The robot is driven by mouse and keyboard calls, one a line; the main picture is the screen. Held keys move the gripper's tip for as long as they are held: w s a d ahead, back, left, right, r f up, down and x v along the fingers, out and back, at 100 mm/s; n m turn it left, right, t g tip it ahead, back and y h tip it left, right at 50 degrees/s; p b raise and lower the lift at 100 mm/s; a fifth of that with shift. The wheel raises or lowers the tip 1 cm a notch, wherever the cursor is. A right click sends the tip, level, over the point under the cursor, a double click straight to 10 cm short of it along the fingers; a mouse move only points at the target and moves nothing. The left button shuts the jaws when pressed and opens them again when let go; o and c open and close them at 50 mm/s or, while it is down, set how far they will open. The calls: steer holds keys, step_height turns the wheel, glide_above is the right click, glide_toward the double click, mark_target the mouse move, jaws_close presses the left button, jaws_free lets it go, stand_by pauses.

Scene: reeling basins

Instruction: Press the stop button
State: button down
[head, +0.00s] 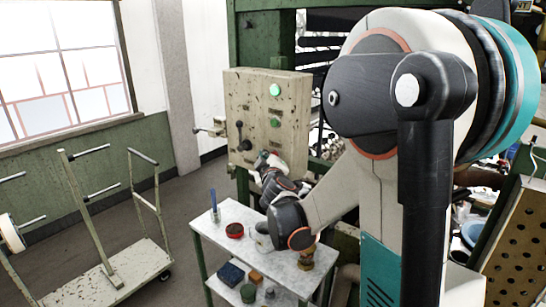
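A worn cream control box (250,105) is mounted on a green post in the middle of the head view. Its front shows a green round piece (275,90) near the top, a second green one (275,123) below it, and a dark knob (244,145) at lower left. My gripper (264,160) is at the lower part of the box front, right of the knob. It is small and partly hidden by my wrist, so I cannot tell whether it touches the panel or how its fingers stand. No stop button is clearly visible; that part of the panel is covered by my gripper.
A wheeled cart (130,275) stands at left. My arm fills the right side. Floor between cart and table is clear.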

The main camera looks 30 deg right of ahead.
steer(key=shift+w+d, duration=0.15)
steer(key=shift+d, duration=0.25)
stand_by(0.5)
steer(key=shift+a, duration=0.15)
steer(key=shift+s+a, duration=0.3)
steer(key=shift+a, duration=0.35)
steer(key=a, duration=0.1)
steer(key=s+a, duration=0.1)
steer(key=a, duration=0.2)
steer(key=shift+s+a, duration=0.4)
stand_by(0.9)
